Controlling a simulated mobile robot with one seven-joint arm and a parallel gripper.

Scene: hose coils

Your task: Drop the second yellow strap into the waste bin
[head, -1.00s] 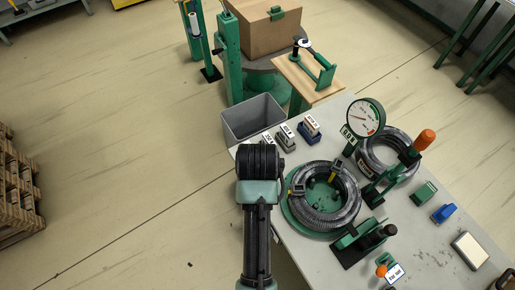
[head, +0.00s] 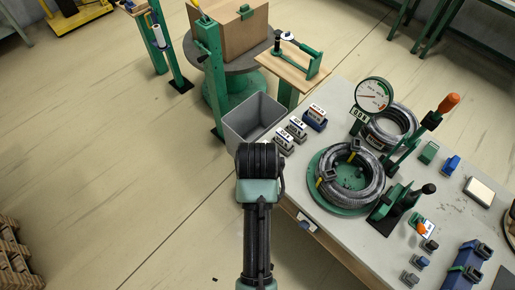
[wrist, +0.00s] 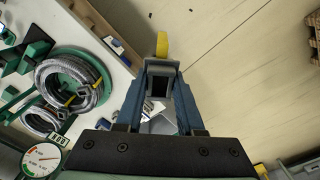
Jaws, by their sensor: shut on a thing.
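In the wrist view my gripper (wrist: 161,66) is shut on a yellow strap (wrist: 162,44), which sticks out past the fingertips over bare floor. In the head view my dark arm hides the gripper and the strap. The grey waste bin (head: 262,108) stands open-topped just beyond my arm, beside the table's left corner. Its inside looks empty where I can see it. A grey hose coil (head: 374,180) lies on a green round plate on the table, with a yellow strap (head: 319,183) on its left side; the coil also shows in the wrist view (wrist: 44,76).
The grey table (head: 345,238) holds a dial gauge (head: 372,95), a second coil (head: 409,118), green clamps and small labelled blocks. A green post (head: 211,75) and a cardboard box on a drum stand behind the bin. The floor at left is clear; pallets (head: 12,262) are at lower left.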

